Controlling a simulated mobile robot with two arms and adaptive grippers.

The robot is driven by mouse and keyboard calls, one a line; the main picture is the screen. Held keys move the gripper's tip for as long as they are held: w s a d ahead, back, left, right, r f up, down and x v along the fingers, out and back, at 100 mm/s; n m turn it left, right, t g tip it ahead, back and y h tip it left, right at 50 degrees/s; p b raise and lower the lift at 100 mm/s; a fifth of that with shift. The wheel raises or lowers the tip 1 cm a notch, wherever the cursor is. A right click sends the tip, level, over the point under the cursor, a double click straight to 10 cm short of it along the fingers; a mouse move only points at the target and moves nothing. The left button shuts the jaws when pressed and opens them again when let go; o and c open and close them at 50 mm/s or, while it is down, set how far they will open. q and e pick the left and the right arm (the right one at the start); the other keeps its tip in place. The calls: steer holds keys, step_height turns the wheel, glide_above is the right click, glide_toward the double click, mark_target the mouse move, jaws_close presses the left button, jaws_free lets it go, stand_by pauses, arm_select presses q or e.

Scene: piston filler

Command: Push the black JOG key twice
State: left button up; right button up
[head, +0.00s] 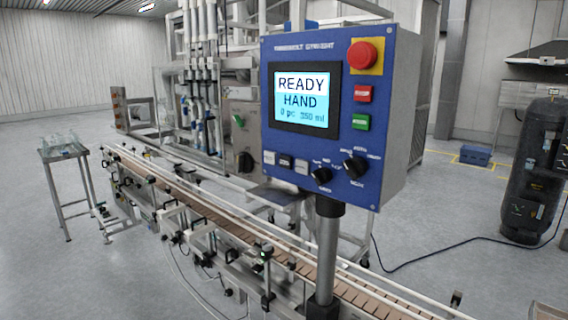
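The blue control panel (345,110) stands on a post in the middle of the head view, facing me at a slant. Low on its left side is a row of three small keys. The black key (286,162) is the middle one, between a white key (269,157) and a grey key (301,167). Its lettering is too small to read. The screen (304,98) shows READY and HAND above a small line that seems to end in 350 ml. Neither of my grippers is in view, and nothing covers the keys.
The panel has a red mushroom button (362,55), a red key (362,93), a green key (360,122) and two black knobs (355,166) (321,175). A conveyor (215,214) runs below and behind the panel post (327,250).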

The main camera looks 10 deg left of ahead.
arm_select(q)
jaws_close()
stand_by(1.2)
